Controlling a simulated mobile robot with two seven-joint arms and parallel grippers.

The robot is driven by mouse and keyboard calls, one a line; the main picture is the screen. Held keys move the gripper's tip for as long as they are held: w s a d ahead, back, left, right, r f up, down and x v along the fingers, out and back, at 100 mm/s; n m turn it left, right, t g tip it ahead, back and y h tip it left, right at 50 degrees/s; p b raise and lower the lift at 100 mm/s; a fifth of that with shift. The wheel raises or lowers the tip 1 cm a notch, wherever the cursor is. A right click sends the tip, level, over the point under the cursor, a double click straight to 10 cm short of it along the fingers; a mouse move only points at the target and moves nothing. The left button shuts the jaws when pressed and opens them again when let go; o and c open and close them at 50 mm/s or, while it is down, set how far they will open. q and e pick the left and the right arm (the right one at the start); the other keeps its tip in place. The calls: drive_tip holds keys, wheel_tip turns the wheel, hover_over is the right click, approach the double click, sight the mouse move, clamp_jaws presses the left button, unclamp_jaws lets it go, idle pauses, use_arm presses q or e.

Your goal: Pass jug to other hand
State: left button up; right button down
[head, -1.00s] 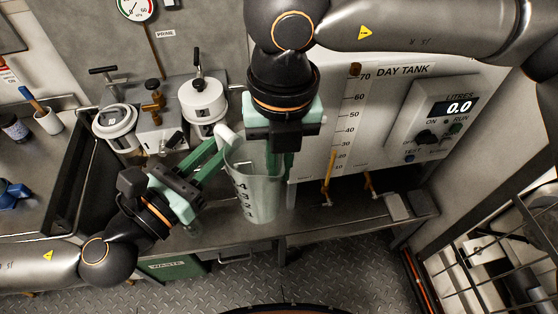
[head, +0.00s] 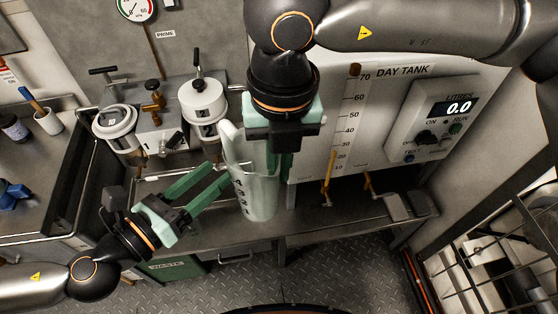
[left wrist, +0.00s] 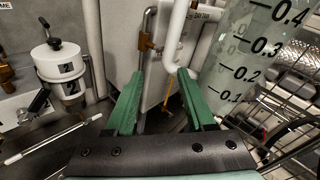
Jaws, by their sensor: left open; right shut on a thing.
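The jug (head: 256,195) is translucent and pale with a dark number scale, and hangs roughly upright in front of the bench. My right gripper (head: 279,165) reaches down from above and is shut on the jug at its upper right side; its fingertips are partly hidden. The jug's pale handle (head: 229,142) is on its upper left. My left gripper (head: 219,173) is open and empty, just left of the jug, fingers pointing towards it. In the left wrist view the open fingers (left wrist: 160,98) show, with the white handle (left wrist: 173,45) beyond them and the scaled jug (left wrist: 255,60) to the right.
Behind stand white numbered canisters (head: 203,103) with valves. The day tank panel (head: 340,110) is at the back right. A bench shelf (head: 330,222) runs below the jug, with yellow taps (head: 328,180) above it. A green waste bin (head: 172,268) is under the bench.

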use_arm(q)
wheel_tip(320, 180, down, 13)
drive_tip(key=w+d+n+y, duration=0.2)
drive_tip(key=d+n+y, duration=0.1)
drive_tip(key=n, duration=1.8)
drive_tip(key=s+a+f+n+g+y, duration=0.1)
drive_tip(key=s+a+f+n+y, duration=0.1)
drive_tip(key=f+n, duration=0.3)
drive_tip(key=s+a+f+n+g+y, duration=0.1)
drive_tip(key=s+a+f+n, duration=0.3)
drive_tip(key=a+f+n, duration=0.1)
drive_tip(key=s+a+f+n+g+y, duration=0.1)
drive_tip(key=s+a+f+n+y, duration=0.1)
drive_tip(key=f+n, duration=0.5)
drive_tip(key=shift+s+a+n+y, duration=0.3)
drive_tip(key=shift+s+a+n, duration=0.3)
drive_tip(key=shift+s+a, duration=0.25)
